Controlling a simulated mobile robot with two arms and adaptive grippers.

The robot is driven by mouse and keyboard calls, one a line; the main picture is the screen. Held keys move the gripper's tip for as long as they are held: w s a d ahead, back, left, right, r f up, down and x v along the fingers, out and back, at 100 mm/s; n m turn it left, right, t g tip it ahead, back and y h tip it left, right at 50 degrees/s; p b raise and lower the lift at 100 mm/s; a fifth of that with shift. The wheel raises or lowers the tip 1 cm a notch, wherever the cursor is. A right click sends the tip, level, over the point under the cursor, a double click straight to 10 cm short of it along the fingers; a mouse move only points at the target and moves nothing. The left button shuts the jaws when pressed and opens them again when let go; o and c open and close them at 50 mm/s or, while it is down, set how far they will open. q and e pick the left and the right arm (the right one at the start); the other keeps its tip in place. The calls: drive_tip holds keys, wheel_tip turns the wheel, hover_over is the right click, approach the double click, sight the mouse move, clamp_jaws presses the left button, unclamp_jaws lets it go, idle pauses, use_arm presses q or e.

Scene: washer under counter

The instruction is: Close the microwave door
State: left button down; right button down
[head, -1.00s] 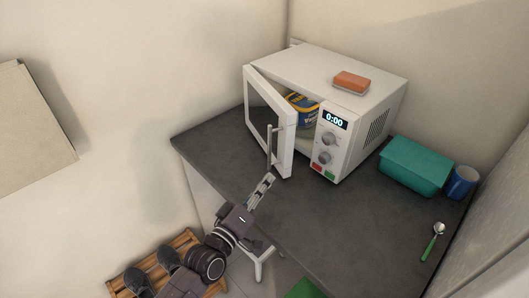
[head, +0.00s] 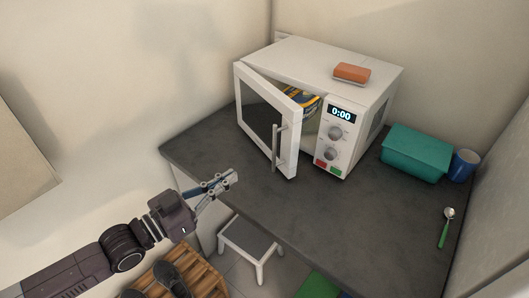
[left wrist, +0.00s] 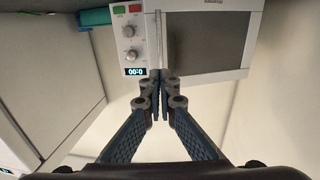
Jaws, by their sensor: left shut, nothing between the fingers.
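The white microwave (head: 362,92) stands on the dark counter, and its digital display reads 0:00. Its door (head: 262,112) is partly open, hinged at the left, with a vertical handle (head: 279,147) near its free edge. A blue and yellow tub (head: 299,97) shows inside through the gap. My left gripper (head: 232,175) is shut and empty, in front of the door at the counter's front edge, apart from the handle. In the left wrist view the microwave door (left wrist: 205,42) appears upside down beyond the shut fingers (left wrist: 163,78). My right gripper is not in view.
An orange-brown block (head: 351,72) lies on top of the microwave. A teal box (head: 416,153), a blue mug (head: 464,165) and a green-handled spoon (head: 446,228) are on the counter at the right. A white stool (head: 250,238) and a wooden rack (head: 190,278) stand below. The counter (head: 340,215) before the microwave is clear.

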use_arm(q)
drive_tip(key=p, duration=0.3)
approach(299, 139)
drive_tip(key=w+a+f, duration=0.2)
drive_tip(key=a, duration=0.1)
drive_tip(key=shift+p+x, duration=0.3)
drive_tip(key=shift+x, duration=0.5)
drive_tip(key=w+d+b, duration=0.1)
drive_tip(key=d, duration=0.1)
drive_tip(key=w+d+b, duration=0.1)
drive_tip(key=w+d, duration=0.1)
drive_tip(key=d, duration=0.1)
drive_tip(key=w+d+b, duration=0.2)
drive_tip(key=d, duration=0.1)
drive_tip(key=shift+w+d+f, duration=0.15)
drive_tip(key=shift+d+f, duration=0.05)
drive_tip(key=shift+d, duration=0.05)
drive_tip(key=shift+w+d+r, duration=0.1)
drive_tip(key=shift+w+d, duration=0.1)
drive_tip(key=shift+d, duration=0.05)
drive_tip(key=shift+r, duration=0.3)
drive_tip(key=shift+r, duration=0.1)
